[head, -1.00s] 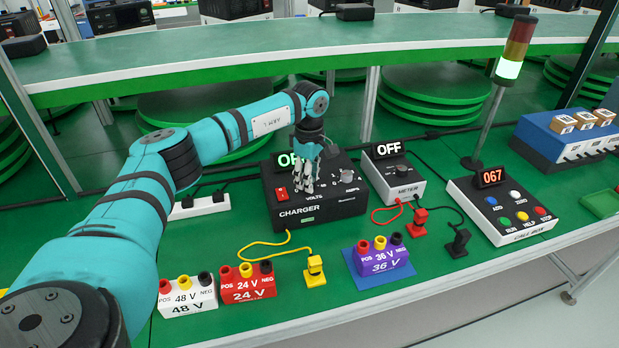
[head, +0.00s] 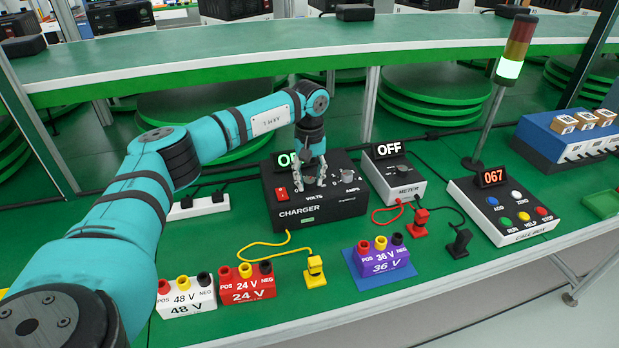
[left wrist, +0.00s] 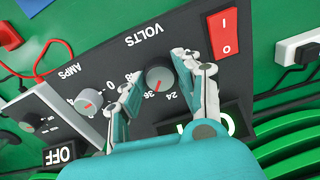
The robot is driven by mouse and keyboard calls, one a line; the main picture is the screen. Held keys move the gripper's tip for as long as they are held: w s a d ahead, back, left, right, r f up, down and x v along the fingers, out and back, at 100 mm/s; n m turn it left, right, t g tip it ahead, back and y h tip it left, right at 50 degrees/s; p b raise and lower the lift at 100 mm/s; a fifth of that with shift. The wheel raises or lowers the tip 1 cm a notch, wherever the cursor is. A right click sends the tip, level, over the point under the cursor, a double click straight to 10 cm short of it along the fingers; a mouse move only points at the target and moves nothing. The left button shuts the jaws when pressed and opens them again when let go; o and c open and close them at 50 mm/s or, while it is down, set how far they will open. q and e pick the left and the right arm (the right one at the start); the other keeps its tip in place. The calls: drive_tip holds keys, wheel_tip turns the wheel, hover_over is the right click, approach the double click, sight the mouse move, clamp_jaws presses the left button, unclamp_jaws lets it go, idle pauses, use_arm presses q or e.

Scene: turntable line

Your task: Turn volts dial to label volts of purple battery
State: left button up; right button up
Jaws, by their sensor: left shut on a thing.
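The purple battery (head: 381,262) stands on a blue mat at the front of the bench and is labelled 36 V. The black charger (head: 325,208) stands behind it. My left gripper (head: 311,183) points down onto the charger's top, its fingers shut on the grey volts dial (left wrist: 159,77), one on each side. In the left wrist view the dial's red mark seems to face the printed 36, with 24 beside it. The charger's green display (head: 284,160) is partly hidden by my gripper. My right gripper is not in view.
The amps dial (left wrist: 89,101) and red power switch (left wrist: 224,34) flank the volts dial. A meter (head: 394,178) reading OFF, white and red batteries, a yellow plug (head: 315,272) and a call box (head: 503,212) share the green bench.

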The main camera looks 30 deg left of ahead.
sight(309, 180)
use_arm(q)
drive_tip(key=shift+w+r+m, duration=0.1)
drive_tip(key=shift+r+m, duration=0.05)
drive_tip(key=shift+m, duration=0.45)
drive_tip(key=o, duration=1.1)
drive_tip(key=shift+o, duration=0.2)
wheel_tip(309, 180, up, 12)
idle(0.3)
